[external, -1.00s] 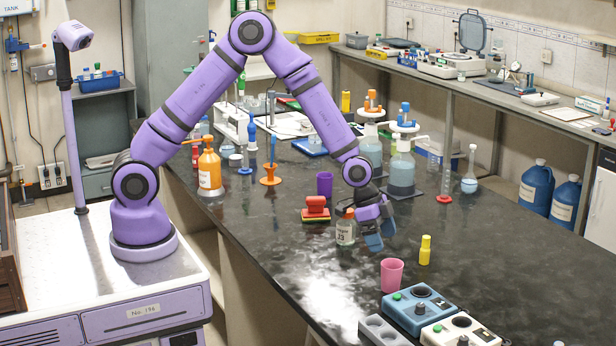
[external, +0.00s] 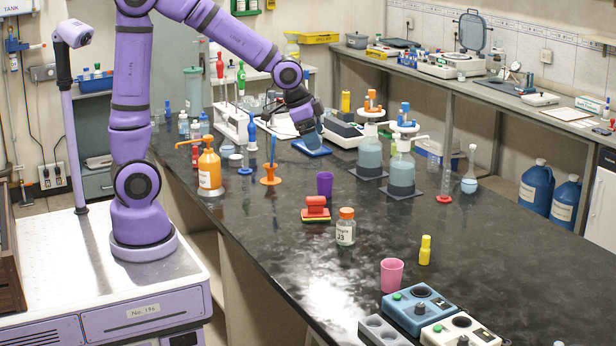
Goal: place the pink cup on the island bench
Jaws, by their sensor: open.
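The pink cup (external: 392,275) stands upright on the black top of the island bench (external: 290,272), near its front edge. It is just behind the blue instrument box, and nothing is touching it from above. My gripper (external: 310,138) is open and empty. It hangs over the far part of the bench, above a blue tray, well away from the pink cup. The fingers are small and partly dark in this view.
A jar with an orange lid (external: 346,227), a purple cup (external: 325,184), a red and yellow block (external: 316,211) and a yellow bottle (external: 425,250) stand near the pink cup. A blue instrument box (external: 418,305) is in front. The bench's right middle is clear.

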